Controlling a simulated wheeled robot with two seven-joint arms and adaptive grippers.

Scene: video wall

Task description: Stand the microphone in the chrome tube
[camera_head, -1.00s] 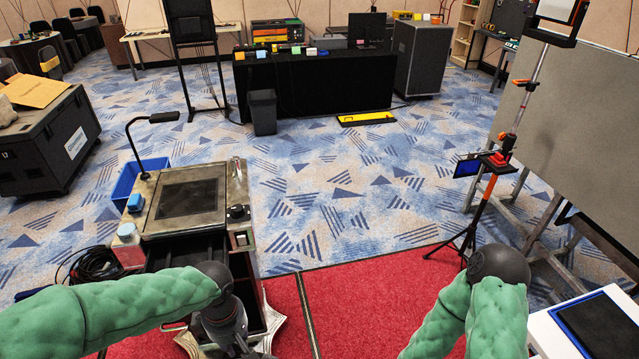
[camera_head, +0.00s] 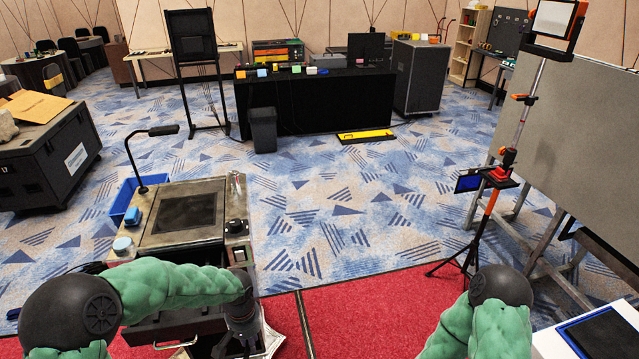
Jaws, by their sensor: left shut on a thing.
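My left gripper (camera_head: 236,346) points down at the right front of the metal work cart (camera_head: 150,238), near the picture's bottom edge. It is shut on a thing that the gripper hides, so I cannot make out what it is. I cannot pick out the microphone for certain. A small shiny upright piece (camera_head: 236,184) at the cart's back right corner may be the chrome tube; it is too small to be sure. My left gripper is well in front of it, apart from it. My right arm comes in at the bottom right, and its gripper is out of view.
A bent black lamp (camera_head: 150,133) rises at the cart's left. An orange tripod (camera_head: 487,215) and a white table (camera_head: 560,345) stand right. The carpet between is clear.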

